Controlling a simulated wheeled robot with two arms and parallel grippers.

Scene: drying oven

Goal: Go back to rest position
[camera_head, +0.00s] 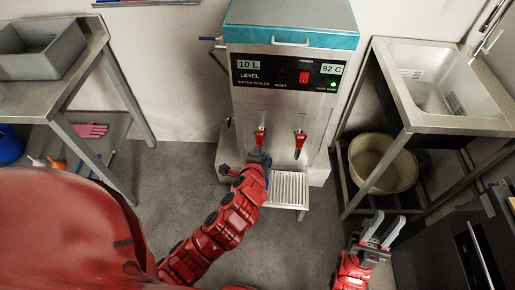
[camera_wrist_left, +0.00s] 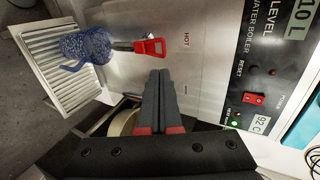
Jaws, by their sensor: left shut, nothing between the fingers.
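My left gripper (camera_wrist_left: 160,74) is shut with nothing between its fingers, close in front of the water boiler (camera_head: 283,98). In the head view its small jaws are hard to make out near the left tap. My right gripper (camera_head: 381,231) is open and empty at the lower right of the head view.
A sink (camera_head: 440,85) on a metal frame stands right, with a beige bucket (camera_head: 382,165) beneath. A dark appliance (camera_head: 468,245) is at the lower right. A metal table (camera_head: 88,62) with a grey bin stands left. Grey floor lies open before the boiler.

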